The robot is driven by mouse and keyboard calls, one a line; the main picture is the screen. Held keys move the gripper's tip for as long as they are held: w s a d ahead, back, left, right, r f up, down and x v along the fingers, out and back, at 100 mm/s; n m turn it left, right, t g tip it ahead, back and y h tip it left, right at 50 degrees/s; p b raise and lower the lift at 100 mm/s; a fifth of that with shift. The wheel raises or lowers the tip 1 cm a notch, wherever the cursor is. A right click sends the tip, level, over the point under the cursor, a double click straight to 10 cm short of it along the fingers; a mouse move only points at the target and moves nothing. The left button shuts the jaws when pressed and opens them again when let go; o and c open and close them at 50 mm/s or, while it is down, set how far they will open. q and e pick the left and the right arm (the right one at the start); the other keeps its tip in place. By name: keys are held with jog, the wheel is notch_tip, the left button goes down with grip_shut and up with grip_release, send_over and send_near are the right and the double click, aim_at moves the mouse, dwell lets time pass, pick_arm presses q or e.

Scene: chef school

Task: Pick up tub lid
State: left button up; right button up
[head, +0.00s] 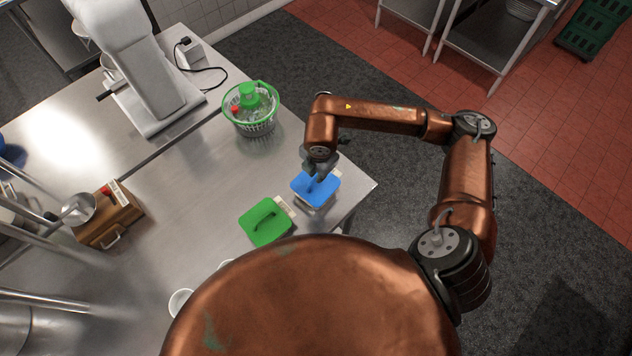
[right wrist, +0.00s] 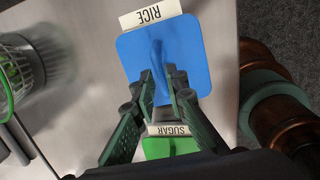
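A blue tub lid (head: 316,188) with a raised handle sits on a tub near the counter's right corner. In the right wrist view the lid (right wrist: 186,45) has a white RICE label (right wrist: 147,16) beside it. My right gripper (head: 316,176) is over the blue lid. In the right wrist view its dark fingers (right wrist: 160,88) are on either side of the blue handle, and look open around it. A green tub lid (head: 264,222) with a handle lies nearer; its tub's label reads SUGAR (right wrist: 172,130). My left gripper is out of view.
A salad spinner with a green rim (head: 252,108) stands farther back on the steel counter (head: 195,165). A wooden box (head: 108,218) is at left, and a white cup (head: 180,302) is near the front. The counter's right edge is close to the blue lid.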

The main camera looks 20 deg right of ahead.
aim_at(315, 178)
jog(key=shift+w+f+p, duration=0.2)
jog(key=shift+f, duration=0.8)
jog(key=shift+w+f+p, duration=0.15)
jog(key=shift+f+p, duration=0.05)
jog(key=shift+f, duration=0.75)
jog(key=shift+c, duration=0.4)
grip_shut()
jog(key=shift+a, duration=0.1)
